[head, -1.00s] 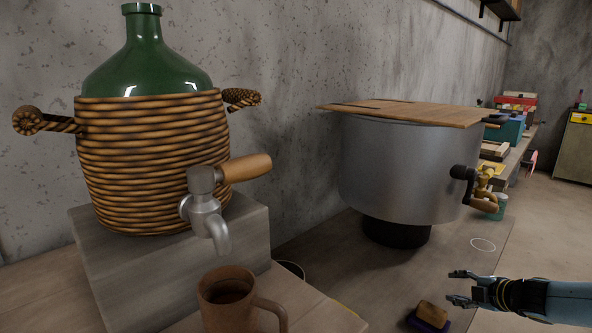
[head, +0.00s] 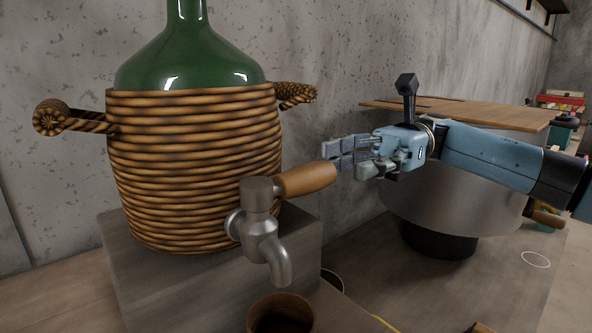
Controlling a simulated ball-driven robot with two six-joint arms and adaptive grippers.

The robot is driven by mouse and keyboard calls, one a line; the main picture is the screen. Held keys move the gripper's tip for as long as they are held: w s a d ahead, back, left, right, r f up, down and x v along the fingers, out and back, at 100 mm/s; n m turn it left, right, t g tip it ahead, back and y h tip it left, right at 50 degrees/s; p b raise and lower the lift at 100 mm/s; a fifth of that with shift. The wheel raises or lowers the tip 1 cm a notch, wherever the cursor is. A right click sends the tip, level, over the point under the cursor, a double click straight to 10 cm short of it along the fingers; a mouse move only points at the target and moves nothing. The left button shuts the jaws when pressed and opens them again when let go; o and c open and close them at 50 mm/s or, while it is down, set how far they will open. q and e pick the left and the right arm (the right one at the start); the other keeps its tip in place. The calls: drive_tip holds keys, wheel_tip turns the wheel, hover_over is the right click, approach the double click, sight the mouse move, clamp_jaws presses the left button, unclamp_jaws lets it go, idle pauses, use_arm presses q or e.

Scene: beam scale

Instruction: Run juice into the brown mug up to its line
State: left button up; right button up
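The brown mug (head: 280,308) stands under the spout, cut off by the bottom edge in the head view. Its inside is dark, and I cannot make out its line or any juice level. The grey metal tap (head: 262,235) sits on the front of the wicker-wrapped green jug (head: 190,60). Its wooden handle (head: 305,180) points right; no stream shows below the spout. My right gripper (head: 338,160) is at the handle's free end, its fingers apart; whether they touch it is unclear. My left gripper is not in view.
The jug stands on a grey block (head: 165,290) against the wall. A large metal pot (head: 455,215) with a wooden lid (head: 470,112) stands to the right, behind my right arm. A rope handle (head: 298,92) sticks out above the tap handle.

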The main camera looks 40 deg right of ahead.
sight(282, 184)
drive_tip(key=a, duration=0.2)
drive_tip(key=a+p, duration=0.1)
drive_tip(key=a, duration=0.5)
drive_tip(key=shift+s+a, duration=0.15)
drive_tip(key=shift+s, duration=0.1)
drive_tip(key=shift+c, duration=0.5)
clamp_jaws()
